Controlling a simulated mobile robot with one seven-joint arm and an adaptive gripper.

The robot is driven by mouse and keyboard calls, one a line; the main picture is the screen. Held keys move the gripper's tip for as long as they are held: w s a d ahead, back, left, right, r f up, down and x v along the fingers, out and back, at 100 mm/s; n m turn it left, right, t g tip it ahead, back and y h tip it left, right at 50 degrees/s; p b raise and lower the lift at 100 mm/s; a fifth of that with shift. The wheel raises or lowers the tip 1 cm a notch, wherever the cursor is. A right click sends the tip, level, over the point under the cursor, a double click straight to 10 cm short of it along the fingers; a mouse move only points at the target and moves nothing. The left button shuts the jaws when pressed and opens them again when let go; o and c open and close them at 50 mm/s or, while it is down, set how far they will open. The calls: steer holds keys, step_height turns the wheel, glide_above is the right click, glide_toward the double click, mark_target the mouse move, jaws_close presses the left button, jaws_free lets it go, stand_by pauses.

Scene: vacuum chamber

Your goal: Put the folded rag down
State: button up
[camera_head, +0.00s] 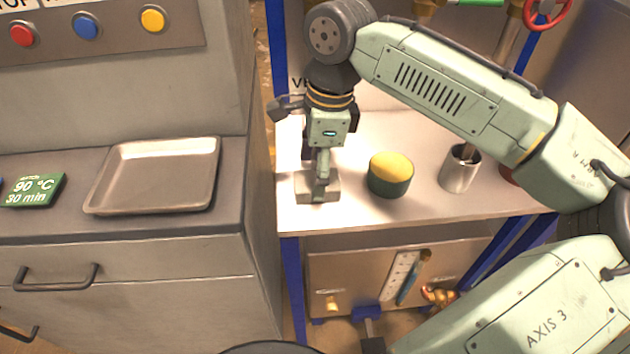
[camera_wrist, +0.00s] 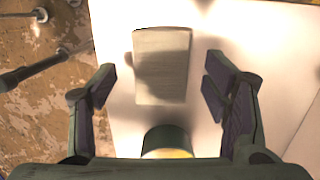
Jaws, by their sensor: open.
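The folded rag (camera_head: 326,190) is a pale grey-beige block lying flat on the white tabletop, near its front left corner. In the wrist view the rag (camera_wrist: 162,66) shows as a light rectangle on the white surface, between and beyond the two fingers. My gripper (camera_head: 320,180) points down right over the rag and partly covers it in the head view. In the wrist view my gripper (camera_wrist: 160,88) is open, with a clear gap between each finger and the rag. I cannot tell the exact height of the fingertips above the table.
A green round container with a yellow top (camera_head: 390,174) stands just right of the rag. A metal cup (camera_head: 460,168) is farther right. The white tabletop (camera_head: 350,215) is bare in front. Left, across a gap, a grey counter holds an empty metal tray (camera_head: 150,201) and a green sign (camera_head: 33,189).

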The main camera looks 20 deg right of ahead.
step_height(320, 180, up, 8)
steer(key=shift+s+f+b, duration=0.15)
steer(key=shift+s+b, duration=0.15)
steer(key=shift+s, duration=0.1)
stand_by(0.3)
